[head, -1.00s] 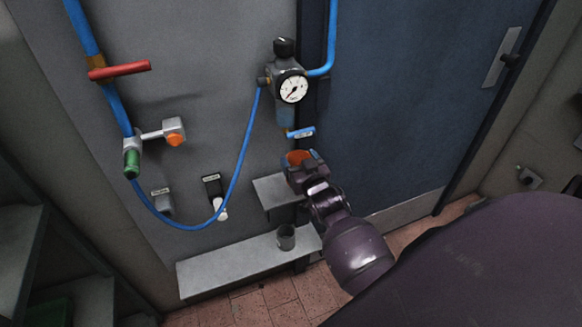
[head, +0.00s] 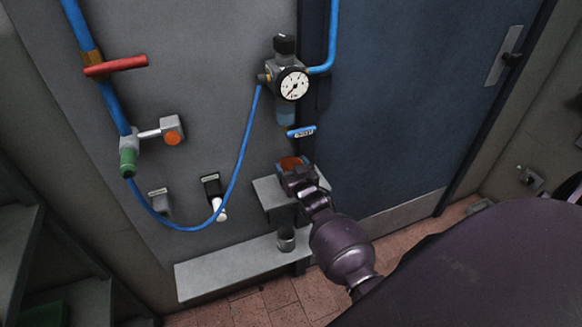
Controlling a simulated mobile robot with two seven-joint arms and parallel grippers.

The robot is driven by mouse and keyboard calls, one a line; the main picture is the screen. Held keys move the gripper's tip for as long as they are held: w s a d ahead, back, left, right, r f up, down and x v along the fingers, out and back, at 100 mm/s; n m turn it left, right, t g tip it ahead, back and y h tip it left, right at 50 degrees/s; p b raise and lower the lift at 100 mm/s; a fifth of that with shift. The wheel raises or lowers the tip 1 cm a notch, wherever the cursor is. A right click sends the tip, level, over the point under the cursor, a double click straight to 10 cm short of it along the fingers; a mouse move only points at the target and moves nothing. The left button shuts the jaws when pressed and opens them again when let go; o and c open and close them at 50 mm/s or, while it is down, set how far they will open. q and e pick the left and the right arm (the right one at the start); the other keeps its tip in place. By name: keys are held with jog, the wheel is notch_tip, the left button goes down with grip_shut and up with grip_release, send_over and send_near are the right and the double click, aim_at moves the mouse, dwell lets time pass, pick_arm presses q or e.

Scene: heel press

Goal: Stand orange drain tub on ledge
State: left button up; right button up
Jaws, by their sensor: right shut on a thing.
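The orange drain tub (head: 290,162) shows as an orange opening at the fingers of my right gripper (head: 290,170). My right gripper is shut on the tub, and its fingers hide most of the tub's sides. Both are over the small grey upper ledge (head: 266,190), below the gauge unit. I cannot tell whether the tub's bottom touches the ledge. My left gripper is not in view.
A regulator with a round gauge (head: 294,84) and a blue-handled valve (head: 301,132) hang above the tub. A grey cup (head: 286,238) stands on the long lower shelf (head: 220,268). A blue hose (head: 240,150) loops to the left. A blue door (head: 400,110) is at right.

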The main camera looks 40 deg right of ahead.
jog(key=shift+f, duration=0.15)
jog(key=o, duration=0.9)
jog(key=shift+c, duration=0.2)
jog(key=shift+r, duration=0.2)
jog(key=s+a+f+n+g+y, duration=0.1)
jog(key=s+a, duration=0.3)
jog(key=s, duration=0.6)
jog(key=s+a+f+n+g+y, duration=0.1)
jog(key=s+a+f+g, duration=0.2)
jog(key=s, duration=0.7)
jog(key=s+a+f+n+g+y+p, duration=0.1)
jog(key=s+a+f+g+y, duration=0.1)
jog(key=s+a, duration=0.3)
jog(key=s+f, duration=0.1)
jog(key=s, duration=0.3)
jog(key=shift+s+f+n, duration=0.4)
